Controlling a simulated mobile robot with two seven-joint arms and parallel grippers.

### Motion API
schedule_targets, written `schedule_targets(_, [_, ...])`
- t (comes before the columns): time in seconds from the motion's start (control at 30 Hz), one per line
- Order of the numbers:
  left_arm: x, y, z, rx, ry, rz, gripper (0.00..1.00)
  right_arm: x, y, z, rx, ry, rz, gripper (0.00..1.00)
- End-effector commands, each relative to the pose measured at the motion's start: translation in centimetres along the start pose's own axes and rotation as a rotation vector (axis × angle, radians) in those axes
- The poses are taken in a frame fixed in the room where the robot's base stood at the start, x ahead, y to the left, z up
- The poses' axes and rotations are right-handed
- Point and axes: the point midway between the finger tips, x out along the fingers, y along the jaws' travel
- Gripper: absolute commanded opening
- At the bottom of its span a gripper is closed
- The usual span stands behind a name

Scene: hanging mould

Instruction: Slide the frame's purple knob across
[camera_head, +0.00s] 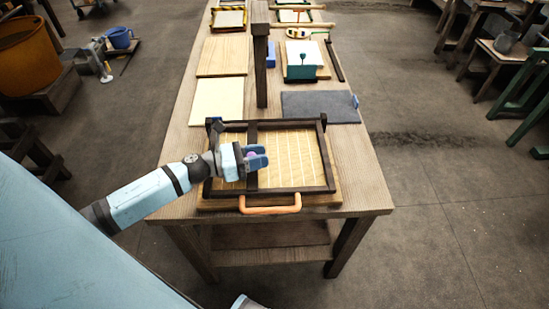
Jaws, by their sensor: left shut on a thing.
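The frame (319,160) is dark and rectangular, around a pale gridded sheet, and lies on a wooden board near the table's front end. A dark bar crosses it from back to front, left of its middle. The purple knob (250,155) shows only as a small patch between my left gripper's fingers, at that bar. My left gripper (257,157) comes in from the left over the frame and is shut on the knob; its blue fingers hide most of it.
An orange handle (270,205) sticks out at the board's front edge. A dark upright post (261,70) stands behind the frame. A grey slab (320,107) and a cream sheet (217,100) lie farther back. The table's right front corner is bare.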

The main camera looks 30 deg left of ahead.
Motion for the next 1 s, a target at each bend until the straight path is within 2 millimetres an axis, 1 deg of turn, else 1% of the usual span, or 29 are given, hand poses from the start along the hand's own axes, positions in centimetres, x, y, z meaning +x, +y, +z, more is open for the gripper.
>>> schedule_targets(0.1, [-0.4,0.1,-0.1,-0.001,0.001,-0.001,0.00,0.1,0.0,-0.2,0.003,0.003,0.001,0.43])
schedule_targets(0.4, [-0.4,0.1,0.0,-0.001,0.001,-0.001,0.00,0.1,0.0,0.0,0.004,0.002,0.001,0.43])
schedule_targets(0.43, [-0.4,0.1,0.0,-0.001,0.000,-0.001,0.40,0.1,0.0,0.0,0.004,0.001,0.001,0.43])
schedule_targets(0.47, [-0.4,0.1,0.0,-0.001,0.000,-0.001,0.47,0.1,0.0,0.0,0.004,0.001,0.001,0.43])
schedule_targets(0.5, [-0.4,0.1,0.0,-0.001,0.000,-0.001,0.56,0.1,0.0,0.1,0.004,0.001,0.001,0.43])
schedule_targets(0.53, [-0.4,0.1,0.0,-0.001,0.000,-0.001,0.58,0.1,0.0,0.1,0.004,0.000,0.001,0.43])
schedule_targets(0.83, [-0.4,0.0,0.2,0.000,0.000,0.000,0.58,0.2,0.0,0.1,0.004,-0.001,0.001,0.43])
schedule_targets(0.93, [-0.4,-0.1,1.1,0.002,0.001,0.000,0.58,0.1,0.0,0.0,0.003,0.000,0.001,0.43])
schedule_targets(1.0, [-0.4,-0.4,2.3,0.003,0.001,-0.003,0.58,0.0,0.0,-0.1,0.003,0.001,0.001,0.43])
